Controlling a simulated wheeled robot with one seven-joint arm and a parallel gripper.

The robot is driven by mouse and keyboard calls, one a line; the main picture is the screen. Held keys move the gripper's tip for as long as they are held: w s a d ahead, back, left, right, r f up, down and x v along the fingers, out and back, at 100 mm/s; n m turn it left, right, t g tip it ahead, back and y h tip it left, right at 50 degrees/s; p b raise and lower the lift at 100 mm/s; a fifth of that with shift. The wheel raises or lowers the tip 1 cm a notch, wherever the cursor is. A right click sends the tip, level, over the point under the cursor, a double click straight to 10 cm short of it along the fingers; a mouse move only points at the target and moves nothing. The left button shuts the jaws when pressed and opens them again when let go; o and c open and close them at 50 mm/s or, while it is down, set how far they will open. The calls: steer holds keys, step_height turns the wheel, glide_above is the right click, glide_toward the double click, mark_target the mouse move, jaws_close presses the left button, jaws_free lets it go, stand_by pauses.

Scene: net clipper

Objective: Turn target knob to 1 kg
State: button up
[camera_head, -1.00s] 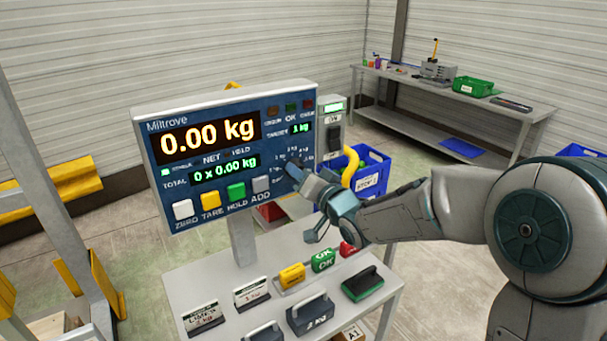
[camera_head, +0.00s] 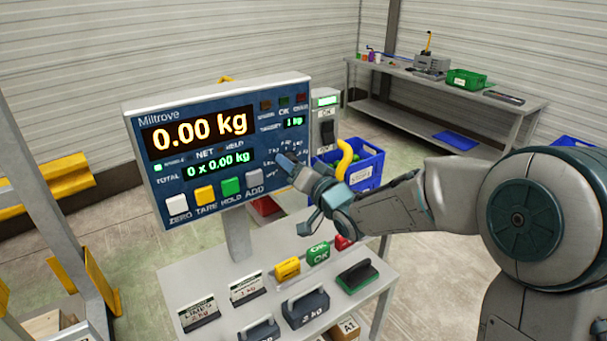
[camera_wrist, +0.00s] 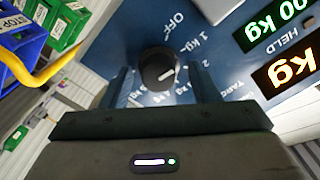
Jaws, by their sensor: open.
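The blue weighing panel (camera_head: 240,195) shows 0.00 kg. Its small TARGET display (camera_head: 294,122) reads 1 kg. In the wrist view the black round target knob (camera_wrist: 152,62) sits on the panel, with OFF, 1 kg and 2 labels beside it. My gripper (camera_wrist: 160,80) is open, one finger on either side of the knob, with visible gaps. In the head view my gripper (camera_head: 290,170) covers the knob at the panel's lower right.
Below the panel, a grey table (camera_head: 200,270) holds weights, a yellow block (camera_head: 287,268), a green OK block (camera_head: 318,254) and cards. A blue bin (camera_head: 365,170) stands behind my gripper. White, yellow, green and grey buttons line the panel's lower edge.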

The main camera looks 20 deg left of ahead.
steer(key=b+v, duration=0.2)
steer(key=v, duration=1.1)
steer(key=shift+s+d, duration=0.2)
steer(key=shift+d, duration=0.05)
